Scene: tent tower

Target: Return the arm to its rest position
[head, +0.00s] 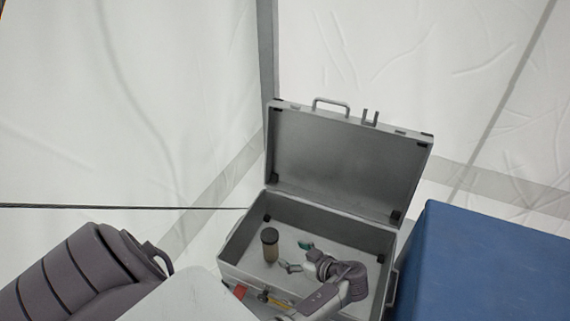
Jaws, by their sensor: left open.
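My left gripper (294,267) is inside the open grey case (233,253), low and near its middle. Its fingers look apart, with nothing visible between them. My left arm reaches over the case's front right part and hides some of its floor. A brown jar with a dark lid (270,246) stands upright in the case, just left of the gripper. A small green thing (305,245) lies just beyond the fingers; I cannot tell whether they touch it. My right gripper is not in view.
The case's raised lid (345,160) stands behind the gripper. A blue box-like block (490,260) is close on the right. White tent walls (130,100) enclose the back. A red item (240,291) is at the case's front.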

